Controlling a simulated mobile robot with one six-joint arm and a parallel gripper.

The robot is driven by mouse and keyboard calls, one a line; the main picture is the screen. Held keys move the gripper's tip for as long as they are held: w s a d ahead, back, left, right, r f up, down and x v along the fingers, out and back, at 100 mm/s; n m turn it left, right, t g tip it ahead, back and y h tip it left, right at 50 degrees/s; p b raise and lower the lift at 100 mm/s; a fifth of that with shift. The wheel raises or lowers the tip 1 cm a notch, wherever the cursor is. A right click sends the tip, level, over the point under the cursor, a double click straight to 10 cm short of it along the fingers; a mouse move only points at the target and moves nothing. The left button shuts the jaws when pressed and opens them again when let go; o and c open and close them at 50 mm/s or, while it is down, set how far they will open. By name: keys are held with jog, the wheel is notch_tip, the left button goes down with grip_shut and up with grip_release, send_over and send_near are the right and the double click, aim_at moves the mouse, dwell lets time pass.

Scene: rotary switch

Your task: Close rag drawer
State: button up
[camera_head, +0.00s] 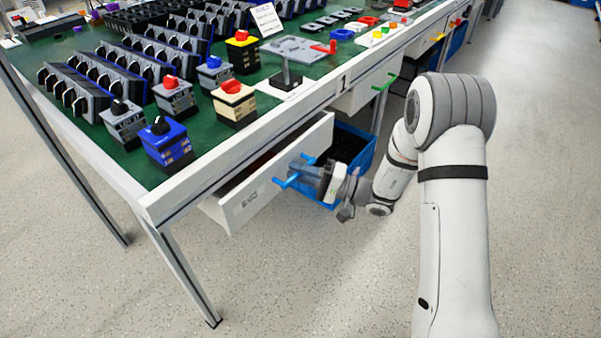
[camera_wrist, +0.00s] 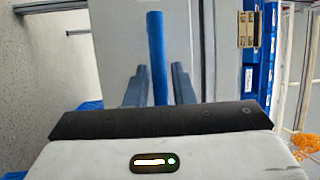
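The drawer with the blue handle is pulled out under the near end of the bench; its white front (camera_head: 272,185) bears a small dark label that I cannot read surely. The dark interior shows behind the front. Its blue handle (camera_head: 287,181) sticks out from the front. My gripper (camera_head: 301,169) is at this handle. In the wrist view, the blue handle (camera_wrist: 156,45) runs between the two fingers of my gripper (camera_wrist: 157,82), with a gap visible on each side. The fingers are open; whether either touches the handle is unclear.
A blue bin (camera_head: 345,150) stands under the bench behind my gripper. Another drawer with a green handle (camera_head: 384,83) is farther along. The green bench top (camera_head: 215,125) holds rotary switches. A bench leg (camera_head: 185,275) stands at left; the floor (camera_head: 330,280) in front is clear.

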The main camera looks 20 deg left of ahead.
grip_shut()
jog(key=shift+w, duration=0.1)
dwell(0.3)
